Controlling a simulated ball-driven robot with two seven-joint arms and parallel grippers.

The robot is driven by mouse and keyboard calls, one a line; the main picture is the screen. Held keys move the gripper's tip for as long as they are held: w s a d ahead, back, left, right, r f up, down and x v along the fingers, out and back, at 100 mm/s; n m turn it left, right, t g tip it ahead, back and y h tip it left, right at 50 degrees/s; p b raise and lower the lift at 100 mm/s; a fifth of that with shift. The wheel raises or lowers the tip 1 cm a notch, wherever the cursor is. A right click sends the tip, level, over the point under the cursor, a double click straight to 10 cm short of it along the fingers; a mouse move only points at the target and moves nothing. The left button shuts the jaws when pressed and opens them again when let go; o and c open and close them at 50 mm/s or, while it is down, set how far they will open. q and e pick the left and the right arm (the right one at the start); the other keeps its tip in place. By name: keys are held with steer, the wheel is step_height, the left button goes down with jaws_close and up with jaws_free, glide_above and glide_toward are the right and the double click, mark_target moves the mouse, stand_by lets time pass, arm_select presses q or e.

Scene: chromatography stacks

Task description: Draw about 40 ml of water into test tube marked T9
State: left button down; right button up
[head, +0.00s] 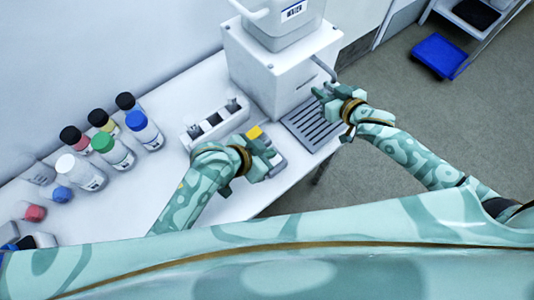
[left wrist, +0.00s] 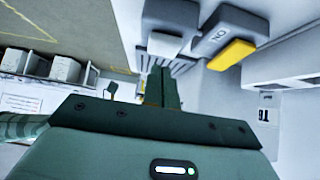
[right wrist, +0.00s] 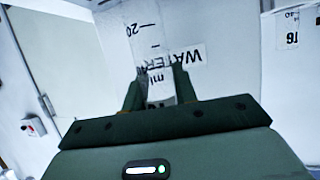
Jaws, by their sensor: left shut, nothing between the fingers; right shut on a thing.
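My right gripper (head: 325,95) is at the dispenser's spout, above the drip tray (head: 312,125). In the right wrist view, it (right wrist: 160,85) is shut on a clear test tube (right wrist: 150,40) with ml marks, including a 20. No T9 mark is readable on it, and I cannot tell the water level. The white water dispenser (head: 275,65) stands behind; its WATER lettering shows upside down. My left gripper (left wrist: 160,85) is shut and empty, beside a grey switch box (left wrist: 225,28) with an ON mark and a yellow part (left wrist: 232,54), also partly visible in the head view (head: 254,132).
A white rack (head: 215,125) with dark slots stands left of the dispenser. Several capped bottles (head: 115,152) stand at the left of the white bench. Smaller capped items lie at the lower left.

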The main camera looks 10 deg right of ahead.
arm_select(q)
steer(key=shift+f, duration=0.85)
steer(key=shift+s+a+f, duration=0.1)
steer(key=shift+a+f, duration=0.05)
steer(key=shift+f, duration=0.8)
arm_select(e)
steer(key=shift+s+r, duration=0.1)
arm_select(q)
steer(key=shift+s+f, duration=0.1)
arm_select(e)
steer(key=shift+s+a, duration=0.1)
arm_select(q)
steer(key=shift+f, duration=0.15)
steer(key=shift+a+f, duration=0.1)
steer(key=shift+f, duration=0.05)
stand_by(1.3)
steer(key=r, duration=0.4)
steer(key=shift+w+r, duration=0.15)
steer(key=shift+w, duration=0.05)
steer(key=v, duration=1)
steer(key=shift+d+r, duration=0.25)
steer(key=shift+r, duration=0.3)
